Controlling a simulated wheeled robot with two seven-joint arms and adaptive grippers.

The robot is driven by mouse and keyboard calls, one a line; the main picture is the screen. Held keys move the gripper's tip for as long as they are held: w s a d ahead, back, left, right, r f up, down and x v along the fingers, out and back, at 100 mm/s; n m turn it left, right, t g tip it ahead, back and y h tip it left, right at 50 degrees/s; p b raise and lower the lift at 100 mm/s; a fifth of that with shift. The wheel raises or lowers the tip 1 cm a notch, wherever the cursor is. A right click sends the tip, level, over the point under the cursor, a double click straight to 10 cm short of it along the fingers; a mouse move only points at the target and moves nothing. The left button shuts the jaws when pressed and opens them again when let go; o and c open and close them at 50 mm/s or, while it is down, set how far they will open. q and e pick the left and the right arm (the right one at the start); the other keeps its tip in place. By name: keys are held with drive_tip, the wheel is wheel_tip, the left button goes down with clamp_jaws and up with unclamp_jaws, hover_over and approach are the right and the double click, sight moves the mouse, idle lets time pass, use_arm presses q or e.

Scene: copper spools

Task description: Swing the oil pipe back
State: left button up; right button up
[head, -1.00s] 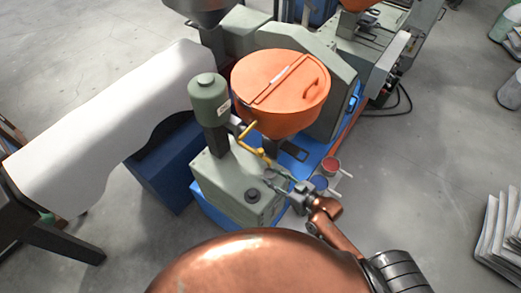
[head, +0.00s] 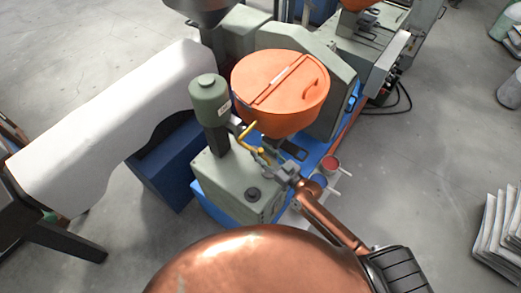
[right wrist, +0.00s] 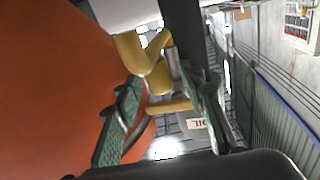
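The yellow oil pipe (head: 247,130) stands beside the green pump motor (head: 209,99), on the grey-green oil tank (head: 225,175). It bends down below the orange hopper (head: 282,88). My right gripper (head: 262,158) is at the lower part of the pipe and hides some of it. In the right wrist view, the gripper's two green-padded fingers (right wrist: 163,112) are spread apart. The yellow pipe (right wrist: 157,78) shows between and beyond them, with gaps visible to the pads. My left gripper is not in view.
The orange hopper (right wrist: 45,85) fills the left of the right wrist view, very close to one finger. Open floor (head: 420,180) is at the right.

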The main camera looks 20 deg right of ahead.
drive_tip(key=shift+w+a, duration=0.15)
drive_tip(key=shift+w, duration=0.15)
drive_tip(key=shift+c, duration=0.5)
clamp_jaws()
